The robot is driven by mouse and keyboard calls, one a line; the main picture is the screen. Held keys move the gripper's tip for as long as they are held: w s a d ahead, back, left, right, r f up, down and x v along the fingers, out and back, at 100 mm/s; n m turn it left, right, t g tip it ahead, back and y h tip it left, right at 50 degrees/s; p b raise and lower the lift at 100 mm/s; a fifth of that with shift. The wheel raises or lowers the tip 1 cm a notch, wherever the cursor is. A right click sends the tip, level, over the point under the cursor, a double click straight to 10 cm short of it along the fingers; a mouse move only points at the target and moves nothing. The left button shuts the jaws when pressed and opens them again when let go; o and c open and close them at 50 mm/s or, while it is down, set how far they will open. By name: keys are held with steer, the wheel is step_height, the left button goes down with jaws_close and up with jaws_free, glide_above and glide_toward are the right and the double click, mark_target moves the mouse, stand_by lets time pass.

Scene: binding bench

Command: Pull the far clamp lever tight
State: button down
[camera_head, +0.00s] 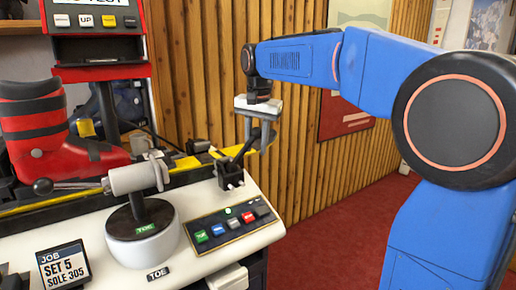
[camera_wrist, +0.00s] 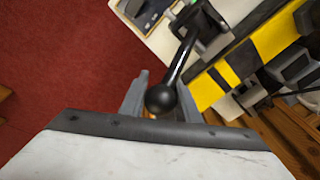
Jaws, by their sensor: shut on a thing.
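The far clamp lever (camera_head: 241,152) is a dark lever rising to the upper right from a black base (camera_head: 229,174) at the bench's far right end. In the wrist view its black ball knob (camera_wrist: 161,98) and silver-dark shaft (camera_wrist: 179,62) show clearly. My gripper (camera_head: 260,142) comes down from above on the lever's upper end. In the wrist view my gripper (camera_wrist: 160,100) has one grey finger on each side of the knob and is shut on it. The contact faces are partly hidden by the knob.
A grey cylinder clamp (camera_head: 138,177) with a ball-ended rod stands at the near left on a round base. A red ski boot (camera_head: 45,135) is behind it. A button panel (camera_head: 230,223) lies in front of the lever. Red carpet (camera_head: 335,225) is open to the right.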

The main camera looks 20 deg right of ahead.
steer(key=a+r+h, duration=0.1)
steer(key=s+a+r+h, duration=0.1)
steer(key=h, duration=0.1)
steer(key=shift+r+t, duration=0.15)
steer(key=shift+t, duration=0.25)
steer(key=c, duration=2.5)
jaws_free()
steer(key=shift+s+a+r+n+t+h, duration=0.15)
steer(key=shift+a+r+t+h, duration=0.1)
steer(key=shift+a+r+h, duration=0.25)
steer(key=shift+s+a+r+n+t+h, duration=0.15)
steer(key=shift+a+t+h, duration=0.2)
steer(key=shift+h, duration=0.35)
steer(key=o, duration=0.8)
steer(key=shift+s+a+r+h, duration=0.15)
steer(key=shift+a+r+h, duration=0.1)
steer(key=shift+a+h, duration=0.25)
steer(key=shift+s+a+r+h, duration=0.15)
steer(key=shift+a+r+h, duration=0.05)
steer(key=shift+a+h, duration=0.3)
steer(key=shift+o, duration=0.8)
steer(key=shift+s+a+r+t+h, duration=0.15)
steer(key=shift+a+t+h, duration=0.25)
steer(key=shift+a+h, duration=0.1)
steer(key=shift+s+a+r, duration=0.1)
steer(key=shift+s+a, duration=0.15)
steer(key=shift+a, duration=0.4)
steer(key=shift+s+a+r, duration=0.15)
steer(key=shift+a, duration=0.25)
steer(key=shift+c, duration=0.5)
